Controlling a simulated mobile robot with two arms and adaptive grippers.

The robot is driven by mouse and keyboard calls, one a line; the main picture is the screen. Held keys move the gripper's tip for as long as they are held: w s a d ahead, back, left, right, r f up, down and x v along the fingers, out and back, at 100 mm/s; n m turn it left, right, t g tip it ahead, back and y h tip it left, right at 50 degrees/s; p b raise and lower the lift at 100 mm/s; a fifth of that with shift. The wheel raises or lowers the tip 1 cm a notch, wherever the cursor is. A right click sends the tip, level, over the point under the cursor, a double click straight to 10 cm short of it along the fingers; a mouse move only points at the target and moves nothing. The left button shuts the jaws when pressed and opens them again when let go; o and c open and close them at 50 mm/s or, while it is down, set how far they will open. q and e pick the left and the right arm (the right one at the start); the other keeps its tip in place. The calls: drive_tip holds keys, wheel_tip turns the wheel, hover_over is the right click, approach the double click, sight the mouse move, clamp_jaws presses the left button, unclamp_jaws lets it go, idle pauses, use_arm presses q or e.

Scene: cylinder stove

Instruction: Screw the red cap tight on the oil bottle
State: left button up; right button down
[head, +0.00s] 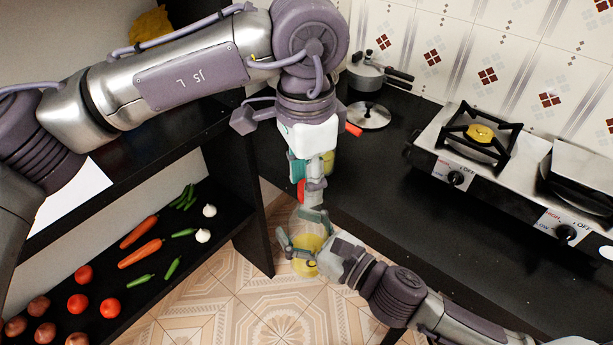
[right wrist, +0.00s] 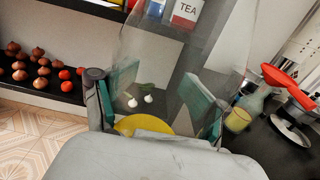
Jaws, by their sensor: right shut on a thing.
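The oil bottle (head: 306,262) is clear, with yellow oil (right wrist: 143,125) low inside. My right gripper (head: 310,245) is shut around it, with a teal pad on each side in the right wrist view. The bottle is above the floor, in front of the counter's edge. The red cap (head: 301,190) shows above the bottle, at the fingers of my left gripper (head: 308,188), which points down from above. The fingers partly hide the cap and the bottle's top. I cannot tell whether they grip the cap or how it sits on the neck.
A gas stove (head: 481,165) stands on the black counter (head: 400,215) at right. A pot (head: 366,74) and a lid (head: 368,116) are at the back. A lower shelf (head: 165,275) at left holds vegetables. Floor shows below the bottle.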

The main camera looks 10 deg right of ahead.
use_arm(q)
drive_tip(key=shift+o, duration=1)
drive_tip(key=shift+r, duration=0.1)
drive_tip(key=shift+r, duration=2.15)
drive_tip(key=shift+c, duration=0.3)
